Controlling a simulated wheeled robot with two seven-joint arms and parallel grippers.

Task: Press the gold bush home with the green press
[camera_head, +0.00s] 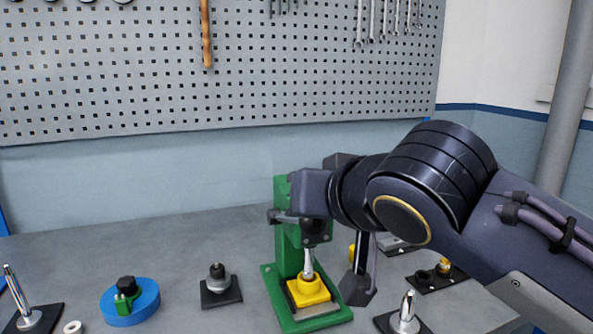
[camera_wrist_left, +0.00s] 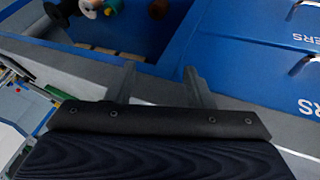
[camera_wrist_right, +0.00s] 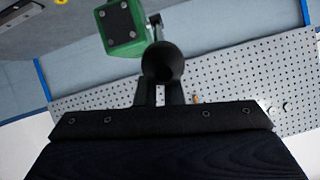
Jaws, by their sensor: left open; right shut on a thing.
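The green press (camera_head: 287,235) stands on the bench in the head view, and its green top also shows in the right wrist view (camera_wrist_right: 122,27). Its silver ram (camera_head: 308,262) reaches down to a yellow block (camera_head: 309,289) on the base. No gold bush can be made out under the ram; any there is hidden. A gold part (camera_head: 444,266) stands on a black plate right of the press. My right gripper (camera_wrist_right: 162,90) is shut on the press's black ball knob (camera_wrist_right: 162,63), which also shows in the head view (camera_head: 316,232). My left gripper (camera_wrist_left: 160,84) is open and empty, outside the head view.
Left of the press are a small black stand (camera_head: 221,292), a blue disc (camera_head: 130,303) with a green and black part, and a plate with a silver pin (camera_head: 18,292). Another pin (camera_head: 406,308) stands front right. A pegboard (camera_head: 150,70) with tools hangs behind.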

